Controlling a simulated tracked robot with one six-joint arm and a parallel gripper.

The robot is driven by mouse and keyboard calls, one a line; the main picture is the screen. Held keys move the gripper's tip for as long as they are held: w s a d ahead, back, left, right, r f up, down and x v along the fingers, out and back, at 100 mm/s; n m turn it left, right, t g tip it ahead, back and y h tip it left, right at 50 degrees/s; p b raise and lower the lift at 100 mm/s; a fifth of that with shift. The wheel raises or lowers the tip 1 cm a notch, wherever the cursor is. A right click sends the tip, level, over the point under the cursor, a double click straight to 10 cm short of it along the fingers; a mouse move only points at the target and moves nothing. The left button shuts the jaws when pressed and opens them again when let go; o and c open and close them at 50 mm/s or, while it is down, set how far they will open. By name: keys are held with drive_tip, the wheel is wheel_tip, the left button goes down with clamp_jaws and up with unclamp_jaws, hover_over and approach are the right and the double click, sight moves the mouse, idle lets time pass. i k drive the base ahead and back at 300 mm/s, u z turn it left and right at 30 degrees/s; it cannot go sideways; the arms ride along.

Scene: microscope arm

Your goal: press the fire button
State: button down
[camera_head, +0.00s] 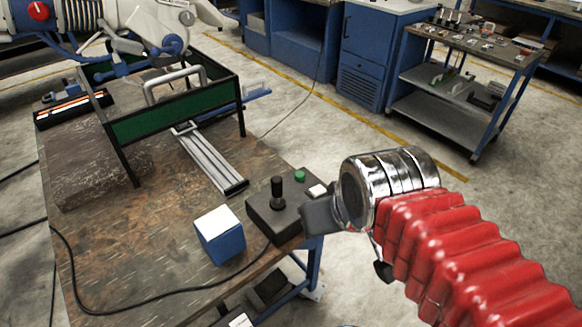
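A dark control box (268,220) sits at the right front edge of the table, with an upright black joystick (278,193) on it. No label is readable, so I cannot tell which is the fire button. My gripper (307,214) is a dark shape at the right side of the box, partly overlapping its edge in the picture. I cannot tell if it touches the box. Its fingers cannot be told apart, and my metal wrist hides part of it.
A blue cube with a white top (220,236) stands left of the control box. A dark cable (150,303) runs along the table's front. A green-panelled frame (165,115) and a metal rail (208,160) lie behind. A wheeled cart (440,103) stands beyond, on open floor.

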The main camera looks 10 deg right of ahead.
sight(299, 176)
drive_tip(key=u, duration=1.45)
drive_tip(key=k, duration=0.7)
drive_tip(key=z, duration=0.95)
drive_tip(key=i, duration=0.95)
